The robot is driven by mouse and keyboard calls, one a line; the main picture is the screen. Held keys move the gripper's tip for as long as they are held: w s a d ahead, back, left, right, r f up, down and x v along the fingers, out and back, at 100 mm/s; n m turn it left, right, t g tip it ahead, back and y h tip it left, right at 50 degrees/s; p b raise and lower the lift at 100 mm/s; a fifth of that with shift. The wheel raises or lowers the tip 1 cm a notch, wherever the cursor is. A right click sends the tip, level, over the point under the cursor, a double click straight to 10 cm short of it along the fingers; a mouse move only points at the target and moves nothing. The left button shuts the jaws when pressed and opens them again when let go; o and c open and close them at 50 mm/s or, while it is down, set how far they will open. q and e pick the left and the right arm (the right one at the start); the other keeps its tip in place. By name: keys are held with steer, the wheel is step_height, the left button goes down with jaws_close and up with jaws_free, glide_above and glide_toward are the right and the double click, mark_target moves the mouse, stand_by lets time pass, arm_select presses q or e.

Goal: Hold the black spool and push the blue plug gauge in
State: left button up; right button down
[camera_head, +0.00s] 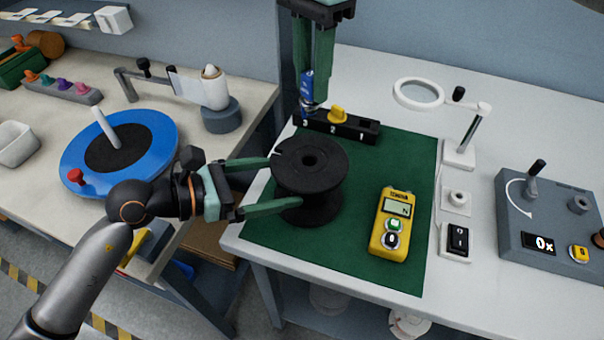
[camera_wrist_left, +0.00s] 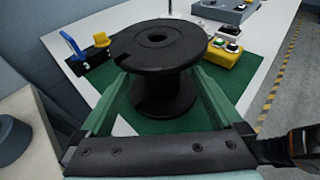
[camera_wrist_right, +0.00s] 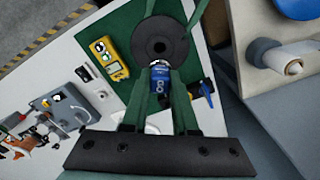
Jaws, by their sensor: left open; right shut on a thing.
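The black spool (camera_head: 310,165) stands upright on the green mat, with a round hole in its top. My left gripper (camera_head: 283,182) is open, its green fingers on either side of the spool below the top flange. The left wrist view shows the spool (camera_wrist_left: 158,45) between the fingers. My right gripper (camera_head: 314,98) is shut on the blue plug gauge (camera_head: 306,88), held upright beyond the spool at the left end of the black numbered block. The right wrist view shows the gauge (camera_wrist_right: 159,76) between the fingers, apart from the spool's hole.
The black block (camera_head: 358,130) holds a yellow-handled piece (camera_head: 338,115). A yellow meter (camera_head: 390,220) lies right of the spool on the green mat (camera_head: 350,250). A magnifier stand (camera_head: 460,152) and grey control box (camera_head: 550,225) stand farther right.

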mark_target(309, 177)
arm_select(q)
steer(key=x, duration=0.6)
steer(key=shift+w+d, duration=0.15)
steer(key=shift+d, duration=0.15)
steer(key=shift+c, duration=0.4)
steer(key=c, duration=1.4)
